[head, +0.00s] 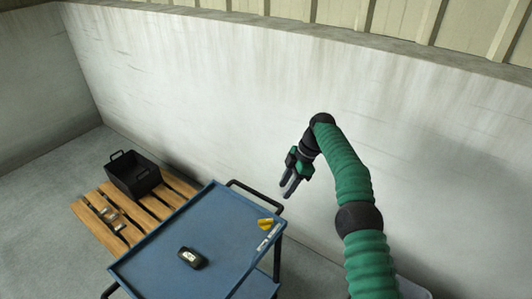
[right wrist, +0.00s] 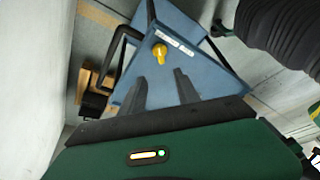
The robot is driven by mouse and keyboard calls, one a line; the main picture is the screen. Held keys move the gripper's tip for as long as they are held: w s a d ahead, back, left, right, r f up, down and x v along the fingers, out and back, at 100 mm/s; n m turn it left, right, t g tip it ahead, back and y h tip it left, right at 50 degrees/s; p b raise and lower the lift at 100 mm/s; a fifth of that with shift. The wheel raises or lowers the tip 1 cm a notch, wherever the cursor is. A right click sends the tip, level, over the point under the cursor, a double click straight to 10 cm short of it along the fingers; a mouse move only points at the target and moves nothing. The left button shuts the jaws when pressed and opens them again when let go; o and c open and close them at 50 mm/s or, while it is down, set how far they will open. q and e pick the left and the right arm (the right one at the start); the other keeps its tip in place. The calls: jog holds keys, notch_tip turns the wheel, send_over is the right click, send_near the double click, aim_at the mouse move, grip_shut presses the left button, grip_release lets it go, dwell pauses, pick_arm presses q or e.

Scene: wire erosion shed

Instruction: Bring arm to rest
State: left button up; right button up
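My right arm reaches up from the lower right in the head view. Its gripper (head: 287,188) hangs in the air beyond the far right corner of the blue cart (head: 165,257), close to the pale wall. In the right wrist view the two dark fingers (right wrist: 161,92) are apart with nothing between them, so the gripper is open and empty. The cart's blue top (right wrist: 190,65) shows past the fingertips. My left gripper is not in view.
A yellow object (head: 265,224) and a dark handheld device (head: 192,257) lie on the cart. A black crate (head: 133,185) with handles stands on a wooden pallet (head: 90,222), with small parts beside it. The wall (head: 230,90) runs behind; air around the gripper looks clear.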

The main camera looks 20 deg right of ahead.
jog(key=s+a+r+m+h+p, duration=0.35)
jog(key=s+a+m, duration=0.3)
jog(key=a, duration=0.35)
jog(key=s+d+m+t+p, duration=0.1)
jog(key=s+m, duration=0.4)
jog(key=s, duration=0.7)
jog(key=s+d+m+t+h+p, duration=0.1)
jog(key=s+m, duration=0.4)
jog(key=s, duration=0.8)
jog(key=shift+d+f+p, duration=0.15)
jog(key=shift+d+p, duration=0.6)
jog(key=shift+d, duration=0.1)
jog(key=shift+w+a, duration=0.15)
